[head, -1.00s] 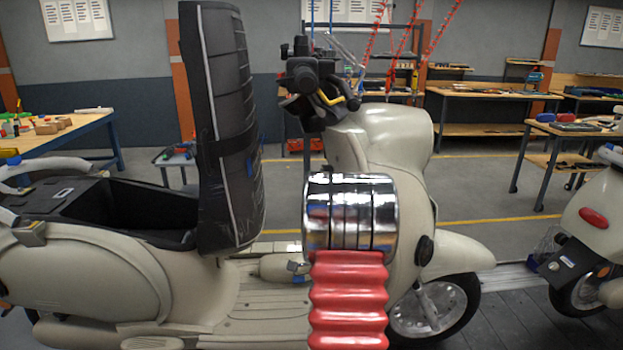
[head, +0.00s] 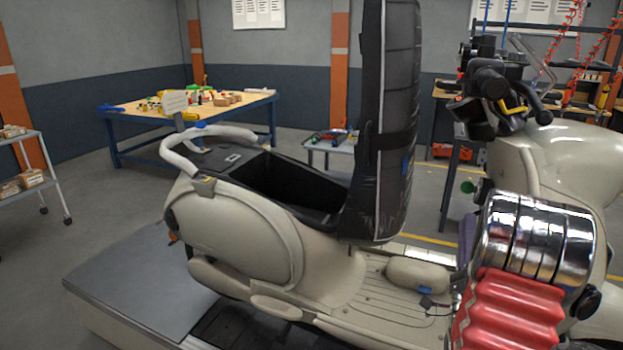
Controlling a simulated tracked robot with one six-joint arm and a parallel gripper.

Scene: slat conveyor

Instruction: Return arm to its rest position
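A red ribbed sleeve (head: 508,312) with chrome rings (head: 537,238) stands at the lower right in the head view. It looks like part of my arm and covers some of the scooter's front. I cannot make out my gripper or its fingers. The cream scooter (head: 240,225) stands side-on behind the sleeve. Its black seat (head: 385,120) is tipped up to vertical, and the storage bin (head: 290,189) under it is open. The bin looks empty as far as I can see into it.
The scooter's handlebar (head: 492,85) stands close behind the chrome rings. A grey platform (head: 150,283) lies at the lower left. A blue-framed bench (head: 190,118) with small parts is at the back left, and a shelf cart (head: 35,165) stands at the left edge. Grey floor between them is clear.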

